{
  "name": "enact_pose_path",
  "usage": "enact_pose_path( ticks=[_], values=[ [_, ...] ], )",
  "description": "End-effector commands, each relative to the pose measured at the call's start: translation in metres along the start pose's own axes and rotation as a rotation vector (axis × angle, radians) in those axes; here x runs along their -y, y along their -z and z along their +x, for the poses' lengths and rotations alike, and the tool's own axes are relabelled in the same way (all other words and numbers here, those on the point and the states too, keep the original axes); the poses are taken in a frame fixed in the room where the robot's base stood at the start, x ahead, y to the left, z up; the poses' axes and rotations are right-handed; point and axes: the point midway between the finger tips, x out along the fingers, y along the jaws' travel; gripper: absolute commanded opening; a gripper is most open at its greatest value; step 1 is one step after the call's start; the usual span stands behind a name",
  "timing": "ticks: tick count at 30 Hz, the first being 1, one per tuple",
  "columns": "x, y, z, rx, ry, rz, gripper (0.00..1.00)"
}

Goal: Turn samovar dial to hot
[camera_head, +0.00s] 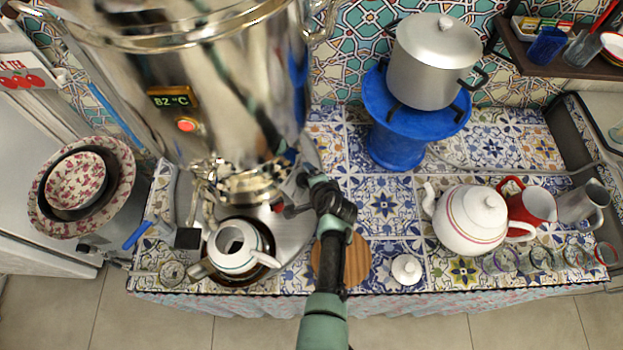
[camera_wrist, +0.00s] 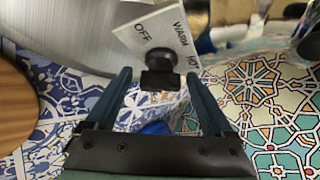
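The dial (camera_wrist: 159,60) is a black knob on a white plate (camera_wrist: 140,40) marked OFF, WARM and HOT in the wrist view. A black block projects from the knob; which mark it is set to I cannot tell. My gripper (camera_wrist: 158,78) is open, with one finger on each side of the knob and a gap visible on both sides. The steel samovar (camera_head: 240,110) stands at the upper left in the head view, its display (camera_head: 172,97) reading 82 °C. My gripper (camera_head: 303,190) is low beside the samovar's right side there; the dial is not clearly visible in that view.
A white teapot (camera_head: 232,262) sits under the samovar's tap. A round wooden board (camera_head: 357,262) lies below my arm. A blue stand (camera_head: 398,145) holds a silver pot (camera_head: 433,65). Another teapot (camera_head: 468,220) and a red jug (camera_head: 537,205) stand right. Tiled counter (camera_head: 385,200) between is clear.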

Motion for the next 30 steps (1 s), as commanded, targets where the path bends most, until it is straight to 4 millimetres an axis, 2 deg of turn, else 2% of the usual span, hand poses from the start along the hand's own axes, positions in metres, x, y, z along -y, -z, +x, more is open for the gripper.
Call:
enact_pose_path(
  ticks=[8, 13, 30],
  values=[
    [0.000, 0.000, -0.001, -0.001, 0.000, -0.001, 0.88],
    [0.001, 0.000, -0.010, -0.001, 0.001, -0.001, 0.88],
    [0.000, 0.001, -0.092, -0.002, 0.001, -0.001, 0.88]
  ],
)
